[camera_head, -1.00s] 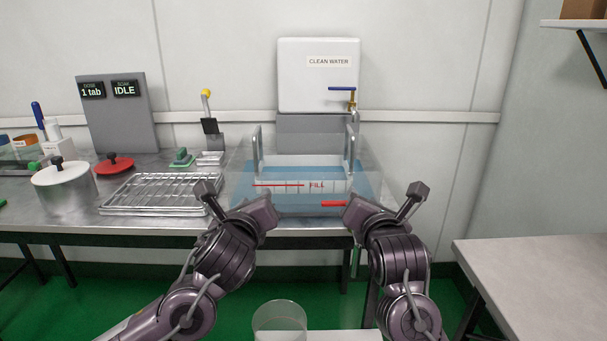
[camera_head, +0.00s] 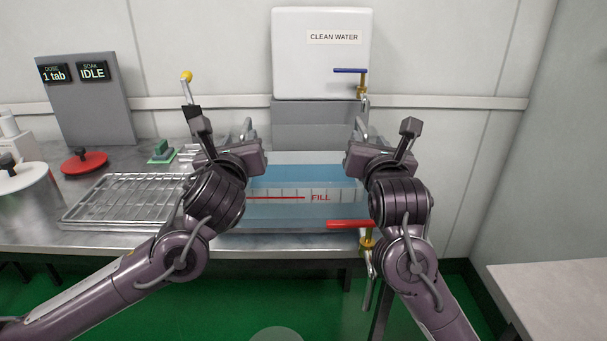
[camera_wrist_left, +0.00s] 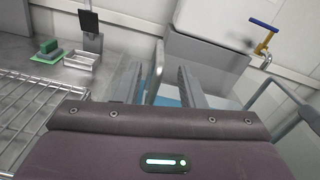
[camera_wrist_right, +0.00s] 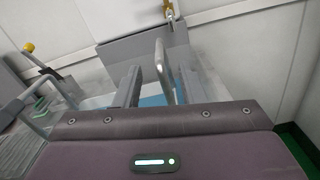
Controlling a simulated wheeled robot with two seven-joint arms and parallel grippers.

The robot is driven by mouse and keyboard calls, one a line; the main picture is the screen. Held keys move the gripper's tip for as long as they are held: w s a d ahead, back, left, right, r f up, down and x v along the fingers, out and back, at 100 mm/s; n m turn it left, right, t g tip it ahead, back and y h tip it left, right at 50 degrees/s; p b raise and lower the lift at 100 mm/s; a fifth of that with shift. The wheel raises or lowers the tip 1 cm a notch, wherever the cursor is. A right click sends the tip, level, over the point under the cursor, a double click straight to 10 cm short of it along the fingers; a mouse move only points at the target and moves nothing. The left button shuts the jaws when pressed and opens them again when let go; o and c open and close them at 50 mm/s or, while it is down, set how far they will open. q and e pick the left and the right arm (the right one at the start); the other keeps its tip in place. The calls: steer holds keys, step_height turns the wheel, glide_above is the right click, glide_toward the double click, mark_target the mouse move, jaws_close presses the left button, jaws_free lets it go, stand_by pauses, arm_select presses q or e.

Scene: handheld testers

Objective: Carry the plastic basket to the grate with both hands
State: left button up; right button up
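The pale plastic basket (camera_head: 308,157) sits in the clear tank of bluish water, with an upright grey handle at each end. My left gripper (camera_head: 248,146) is at the left handle (camera_head: 247,128). In the left wrist view its fingers (camera_wrist_left: 160,78) are apart with the handle (camera_wrist_left: 155,72) between them. My right gripper (camera_head: 361,146) is at the right handle (camera_head: 363,131). In the right wrist view its fingers (camera_wrist_right: 148,82) are apart, with the handle (camera_wrist_right: 161,68) between or just beside them. The wire grate (camera_head: 125,197) lies empty on the bench left of the tank.
The clear tank (camera_head: 275,212) has a FILL line and a red-handled valve (camera_head: 350,224) in front. A white clean water container (camera_head: 320,60) with a blue-handled tap stands behind. A red lid (camera_head: 84,162) and a white-lidded pot (camera_head: 20,178) are at the left.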

mark_target(249, 118)
arm_select(q)
steer(key=shift+s, duration=0.1)
arm_select(e)
steer(key=shift+s, duration=0.1)
